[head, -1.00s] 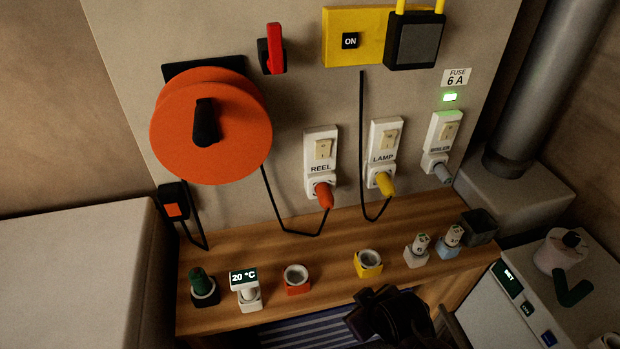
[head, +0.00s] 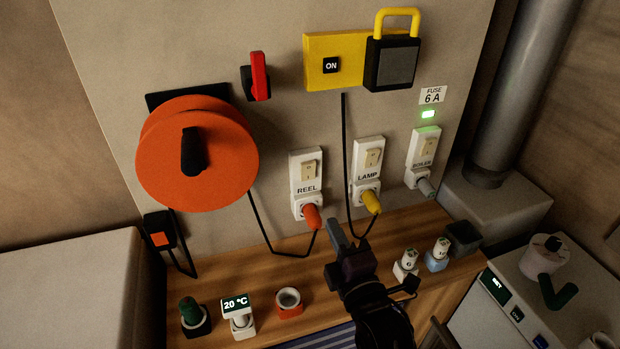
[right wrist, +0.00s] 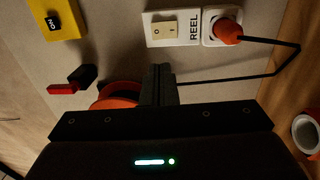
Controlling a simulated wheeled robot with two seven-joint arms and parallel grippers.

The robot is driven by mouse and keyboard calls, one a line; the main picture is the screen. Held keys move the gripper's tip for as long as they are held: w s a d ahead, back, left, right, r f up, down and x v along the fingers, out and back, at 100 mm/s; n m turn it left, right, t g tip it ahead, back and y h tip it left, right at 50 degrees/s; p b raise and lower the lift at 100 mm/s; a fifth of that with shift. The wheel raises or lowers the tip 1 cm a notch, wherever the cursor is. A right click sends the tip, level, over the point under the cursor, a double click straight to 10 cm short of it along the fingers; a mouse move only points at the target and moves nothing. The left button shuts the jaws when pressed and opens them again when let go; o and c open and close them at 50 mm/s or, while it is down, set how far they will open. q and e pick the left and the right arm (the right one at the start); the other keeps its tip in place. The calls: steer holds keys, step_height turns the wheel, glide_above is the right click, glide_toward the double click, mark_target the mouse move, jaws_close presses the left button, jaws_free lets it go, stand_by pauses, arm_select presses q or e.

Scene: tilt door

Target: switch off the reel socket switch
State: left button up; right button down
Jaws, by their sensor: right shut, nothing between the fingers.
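The reel socket (head: 307,186) is a white plate on the wall labelled REEL, with a cream rocker switch (head: 309,170) above an orange plug (head: 312,215). In the right wrist view the switch (right wrist: 164,29) shows at the top, left of the REEL label. My right gripper (head: 336,229) is shut and empty, in front of the board, below and right of the reel socket and apart from it. Its closed fingers (right wrist: 158,85) also show in the right wrist view, below the switch in the picture. My left gripper is not in view.
The lamp socket (head: 367,172) with a yellow plug and the boiler socket (head: 423,158) stand to the right. An orange cable reel (head: 225,165) hangs left. Black cords loop near the wooden shelf (head: 262,275), which holds several small items.

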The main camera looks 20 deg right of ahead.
steer(key=shift+r, duration=0.15)
steer(key=p, duration=0.4)
glide_toward(306, 169)
steer(key=w, duration=0.3)
steer(key=w+r, duration=0.1)
steer(key=w, duration=0.1)
steer(key=shift+w, duration=0.25)
steer(key=shift+w+f, duration=0.15)
steer(key=shift+w, duration=0.5)
